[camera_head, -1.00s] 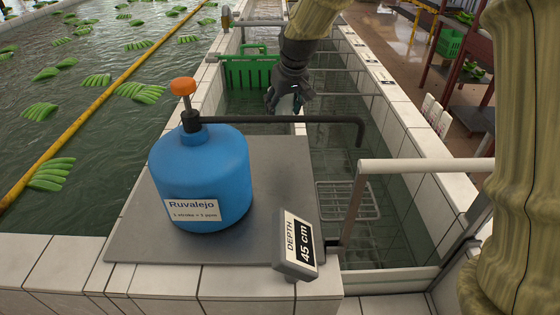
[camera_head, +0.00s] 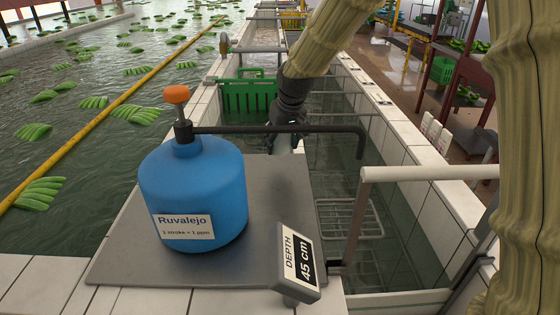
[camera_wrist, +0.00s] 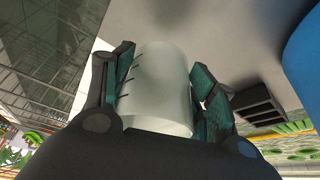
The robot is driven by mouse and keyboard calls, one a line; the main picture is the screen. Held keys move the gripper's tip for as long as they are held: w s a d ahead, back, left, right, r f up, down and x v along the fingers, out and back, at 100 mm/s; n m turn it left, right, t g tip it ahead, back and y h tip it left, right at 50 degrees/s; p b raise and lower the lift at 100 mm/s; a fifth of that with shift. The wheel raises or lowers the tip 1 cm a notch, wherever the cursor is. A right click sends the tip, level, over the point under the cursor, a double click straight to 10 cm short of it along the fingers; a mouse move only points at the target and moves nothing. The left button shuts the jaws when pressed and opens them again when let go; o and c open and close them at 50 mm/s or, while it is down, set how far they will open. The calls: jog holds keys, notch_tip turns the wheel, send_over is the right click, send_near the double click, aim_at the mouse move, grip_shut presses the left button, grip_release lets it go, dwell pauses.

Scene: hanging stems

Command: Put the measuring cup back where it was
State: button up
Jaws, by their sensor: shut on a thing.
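The measuring cup (camera_wrist: 158,88) is a pale, translucent cylinder with dark graduation marks. In the wrist view it sits between the two teal-padded fingers of my gripper (camera_wrist: 165,95), which is shut on it. In the head view my gripper (camera_head: 287,130) is just behind the black spout of the blue pump bottle (camera_head: 195,190), over the far right part of the grey plate or its edge. A pale part of the cup (camera_head: 283,144) shows below the spout; the rest is hidden. I cannot tell whether the cup touches anything.
The grey plate (camera_head: 265,205) has bare room right of the bottle. A depth sign (camera_head: 297,262) stands at its front right corner. A metal rail (camera_head: 420,173) and a water channel with a wire rack (camera_head: 347,218) lie to the right. A green crate (camera_head: 248,95) is behind.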

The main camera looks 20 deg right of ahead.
aim_at(282, 153)
jog(key=shift+f, duration=2.9)
jog(key=shift+f, duration=0.15)
jog(key=o, duration=1)
jog(key=shift+s+r, duration=0.1)
jog(key=shift+r, duration=0.4)
jog(key=v, duration=1.1)
jog(key=shift+r, duration=0.2)
